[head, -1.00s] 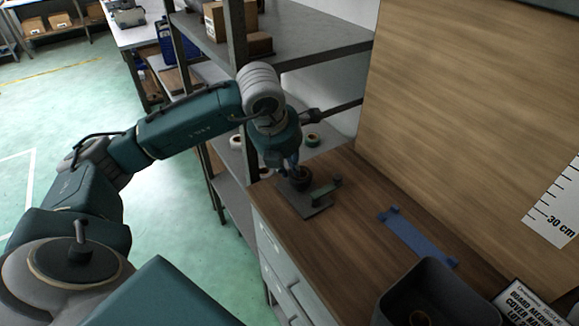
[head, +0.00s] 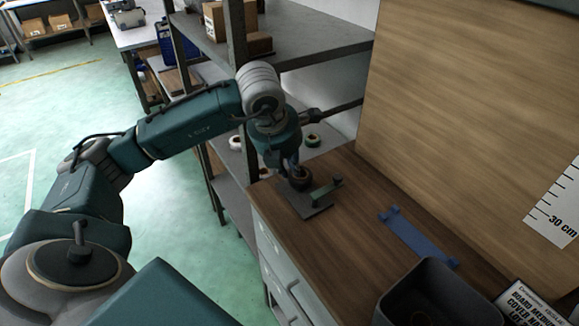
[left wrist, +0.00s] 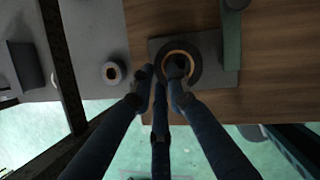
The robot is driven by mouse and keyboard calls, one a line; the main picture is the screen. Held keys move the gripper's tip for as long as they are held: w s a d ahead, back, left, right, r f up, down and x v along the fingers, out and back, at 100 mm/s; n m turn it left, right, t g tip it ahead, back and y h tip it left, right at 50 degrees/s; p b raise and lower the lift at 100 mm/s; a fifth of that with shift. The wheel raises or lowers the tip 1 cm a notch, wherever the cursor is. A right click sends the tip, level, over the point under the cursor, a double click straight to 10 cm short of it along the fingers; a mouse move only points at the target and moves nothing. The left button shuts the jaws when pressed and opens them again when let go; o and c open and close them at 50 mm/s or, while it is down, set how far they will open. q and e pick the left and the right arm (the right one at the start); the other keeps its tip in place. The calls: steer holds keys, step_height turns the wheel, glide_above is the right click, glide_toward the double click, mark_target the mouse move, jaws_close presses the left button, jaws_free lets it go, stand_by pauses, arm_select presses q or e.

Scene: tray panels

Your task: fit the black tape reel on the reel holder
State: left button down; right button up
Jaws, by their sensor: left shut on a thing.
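The black tape reel (head: 307,183), a black ring with a brown-orange core, is in my left gripper (head: 296,168). In the left wrist view the reel (left wrist: 194,60) has one finger of the gripper (left wrist: 162,72) inside its hole and another at its outer left side. The reel holder appears to be the grey plate with a dark green upright bar (head: 322,194) on the wooden bench. In the left wrist view the reel lies over the grey plate (left wrist: 226,78), left of the bar. Whether it touches the plate is unclear. My right gripper is out of view.
A blue bracket (head: 418,236) lies on the bench (head: 365,215) to the right. A dark grey bin (head: 440,275) and a printed sign (head: 523,304) are at the front right. A metal shelf post (head: 236,40) stands behind my arm. Tape rolls (head: 313,140) lie on the shelf.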

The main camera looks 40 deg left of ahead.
arm_select(q)
steer(key=shift+f+b, duration=0.8)
steer(key=shift+f, duration=0.05)
steer(key=c, duration=2)
jaws_free()
steer(key=shift+r, duration=0.15)
steer(key=shift+s+r+p, duration=0.2)
steer(key=shift+r+p, duration=0.3)
steer(key=shift+r, duration=0.1)
steer(key=p+v, duration=0.4)
steer(key=v, duration=0.5)
steer(key=shift+s+r+p, duration=0.25)
steer(key=shift+p, duration=0.15)
steer(key=shift+f, duration=0.1)
